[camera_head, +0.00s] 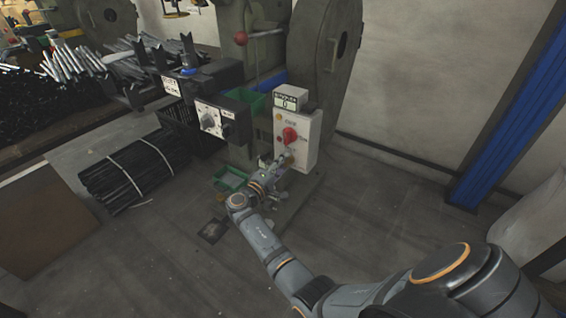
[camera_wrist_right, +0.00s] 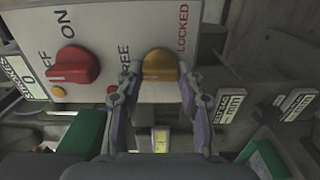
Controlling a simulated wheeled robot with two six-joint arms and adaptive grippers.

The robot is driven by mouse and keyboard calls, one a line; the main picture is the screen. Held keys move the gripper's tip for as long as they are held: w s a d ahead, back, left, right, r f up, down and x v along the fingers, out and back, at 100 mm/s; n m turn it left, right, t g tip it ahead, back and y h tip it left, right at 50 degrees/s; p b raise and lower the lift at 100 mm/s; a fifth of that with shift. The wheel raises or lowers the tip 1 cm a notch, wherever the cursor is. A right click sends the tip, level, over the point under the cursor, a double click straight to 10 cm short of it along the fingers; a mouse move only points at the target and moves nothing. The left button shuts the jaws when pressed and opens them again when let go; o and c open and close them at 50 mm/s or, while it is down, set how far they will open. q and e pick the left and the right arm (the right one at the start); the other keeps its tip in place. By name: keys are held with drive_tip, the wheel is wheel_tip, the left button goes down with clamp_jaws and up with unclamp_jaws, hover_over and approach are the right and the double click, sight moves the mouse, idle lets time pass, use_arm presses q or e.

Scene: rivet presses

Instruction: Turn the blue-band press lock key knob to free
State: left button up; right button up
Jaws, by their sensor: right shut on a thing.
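A pale control box (camera_head: 307,138) stands on the front of a grey-green press. Its yellow knob (camera_wrist_right: 160,66) sits between the printed words FREE on the left and LOCKED on the right in the right wrist view. My right gripper (camera_wrist_right: 159,78) has one finger on each side of this knob and is shut on it. In the head view my right gripper (camera_head: 283,163) reaches the lower part of the box and partly hides the knob. Which way the knob points is hard to tell. My left gripper is in neither view.
A red ON/OFF knob (camera_wrist_right: 73,66) is close beside the yellow one. A strokes counter (camera_head: 290,99) tops the box. A second control panel (camera_head: 212,121), green bins (camera_head: 229,179) and bundled black rods (camera_head: 125,172) stand left. The floor at right is clear.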

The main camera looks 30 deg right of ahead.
drive_tip(key=shift+w, duration=0.1)
idle(0.3)
drive_tip(key=o, duration=1.2)
drive_tip(key=shift+c, duration=0.2)
